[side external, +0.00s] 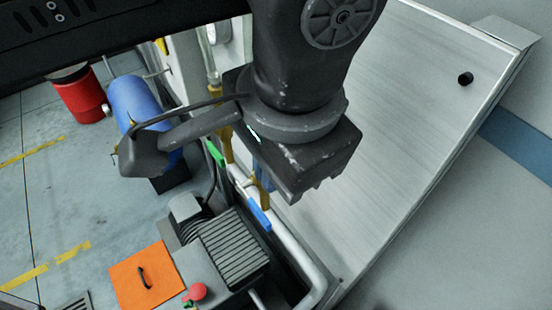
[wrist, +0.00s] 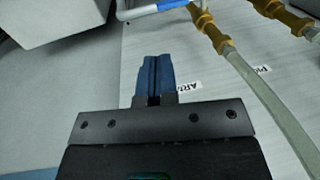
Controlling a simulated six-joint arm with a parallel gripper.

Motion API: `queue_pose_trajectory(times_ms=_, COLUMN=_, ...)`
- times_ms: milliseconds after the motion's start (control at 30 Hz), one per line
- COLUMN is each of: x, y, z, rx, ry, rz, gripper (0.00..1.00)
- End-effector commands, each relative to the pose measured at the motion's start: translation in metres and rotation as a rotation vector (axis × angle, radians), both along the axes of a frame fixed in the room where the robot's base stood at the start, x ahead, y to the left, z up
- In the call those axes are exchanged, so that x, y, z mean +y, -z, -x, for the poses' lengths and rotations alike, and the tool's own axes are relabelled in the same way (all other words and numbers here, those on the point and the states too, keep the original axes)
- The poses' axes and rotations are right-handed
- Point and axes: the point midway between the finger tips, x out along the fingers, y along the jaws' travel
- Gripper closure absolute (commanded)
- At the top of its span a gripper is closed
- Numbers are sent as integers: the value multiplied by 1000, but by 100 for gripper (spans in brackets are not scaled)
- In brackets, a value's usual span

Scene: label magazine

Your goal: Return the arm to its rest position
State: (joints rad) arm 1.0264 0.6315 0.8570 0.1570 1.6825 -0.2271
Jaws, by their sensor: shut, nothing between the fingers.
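My gripper (wrist: 153,60) shows in the wrist view with its two blue fingers pressed together and nothing between them. It is over a pale grey panel (wrist: 120,75). In the side view my wrist hangs in front of the large brushed panel (side external: 425,85), and its dark block hides most of the fingers. A white label (wrist: 188,87) with dark letters lies on the panel just right of the fingers. A second white label (wrist: 262,69) is farther right, partly cut off by a hose. I cannot tell whether the fingertips touch the panel.
Brass fittings (wrist: 212,35) and a clear hose (wrist: 255,85) run close to the right of my fingers. A white pipe with a blue grip (side external: 258,215) borders the panel. A grey motor (side external: 232,245) and an orange plate (side external: 147,276) are below. The panel's right side is mostly bare.

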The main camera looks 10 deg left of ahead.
Motion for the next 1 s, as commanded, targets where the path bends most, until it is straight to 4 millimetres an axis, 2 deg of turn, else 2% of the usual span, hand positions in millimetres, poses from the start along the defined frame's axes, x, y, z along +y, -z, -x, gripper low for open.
queue_pose_trajectory(times_ms=333, x=3, y=-2, z=-2, rx=-1, ry=-6, rz=3, gripper=100)
queue_pose_trajectory(times_ms=467, x=31, y=-14, z=-20, rx=-10, ry=-46, rz=30, gripper=100)
queue_pose_trajectory(times_ms=567, x=74, y=-29, z=-40, rx=-26, ry=-108, rz=71, gripper=100)
queue_pose_trajectory(times_ms=600, x=95, y=-35, z=-47, rx=-34, ry=-137, rz=90, gripper=100)
queue_pose_trajectory(times_ms=733, x=165, y=-46, z=-59, rx=-72, ry=-233, rz=150, gripper=100)
queue_pose_trajectory(times_ms=867, x=232, y=-48, z=-55, rx=-119, ry=-330, rz=205, gripper=100)
queue_pose_trajectory(times_ms=1000, x=296, y=-38, z=-36, rx=-182, ry=-437, rz=256, gripper=100)
